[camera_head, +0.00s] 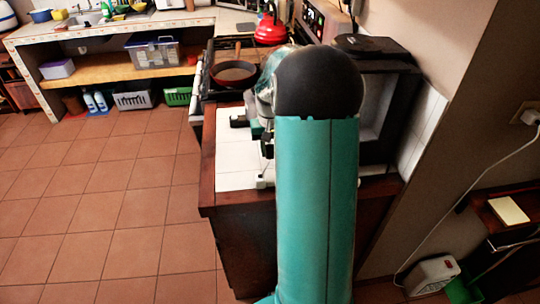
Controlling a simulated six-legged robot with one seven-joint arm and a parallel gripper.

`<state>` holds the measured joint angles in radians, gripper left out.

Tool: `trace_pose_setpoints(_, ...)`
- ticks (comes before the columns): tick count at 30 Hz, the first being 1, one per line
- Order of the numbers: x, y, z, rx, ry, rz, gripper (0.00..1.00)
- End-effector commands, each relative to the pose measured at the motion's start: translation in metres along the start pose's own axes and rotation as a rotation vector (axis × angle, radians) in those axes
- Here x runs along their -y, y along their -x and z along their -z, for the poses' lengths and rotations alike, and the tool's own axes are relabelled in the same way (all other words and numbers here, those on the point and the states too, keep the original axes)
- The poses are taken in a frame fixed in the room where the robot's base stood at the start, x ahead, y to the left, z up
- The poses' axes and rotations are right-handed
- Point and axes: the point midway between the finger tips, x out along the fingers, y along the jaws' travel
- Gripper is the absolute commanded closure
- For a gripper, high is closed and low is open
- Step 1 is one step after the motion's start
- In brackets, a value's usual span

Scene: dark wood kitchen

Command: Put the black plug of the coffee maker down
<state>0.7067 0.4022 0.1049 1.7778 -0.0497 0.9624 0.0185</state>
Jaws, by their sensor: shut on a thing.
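My gripper (265,150) shows only in part beside my teal arm, over the white-tiled counter (232,180). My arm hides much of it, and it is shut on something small. The black plug cannot be made out clearly; the gripper and arm cover that spot. A small black object (240,118) shows at the left of the wrist, and I cannot tell whether it is part of my gripper. A black boxy appliance (395,110) with an open front stands on the counter right of my arm. I cannot tell whether it is the coffee maker.
A stove with a dark pan (233,74) and a red kettle (270,28) lies beyond the counter. The tiled floor (120,190) on the left is clear.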

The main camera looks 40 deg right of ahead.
Motion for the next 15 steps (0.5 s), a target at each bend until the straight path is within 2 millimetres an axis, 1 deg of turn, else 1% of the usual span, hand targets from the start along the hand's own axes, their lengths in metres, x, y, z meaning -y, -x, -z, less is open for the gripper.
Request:
trace_pose_setpoints(1, 0.0, -0.009, -0.001, 0.006, 0.0, 0.0, 1.0)
trace_pose_setpoints(3, 0.0, -0.019, -0.001, 0.004, 0.001, 0.0, 1.0)
trace_pose_setpoints(6, -0.001, -0.029, -0.001, 0.002, -0.001, 0.0, 1.0)
trace_pose_setpoints(15, 0.0, -0.031, -0.001, 0.002, 0.0, 0.0, 1.0)
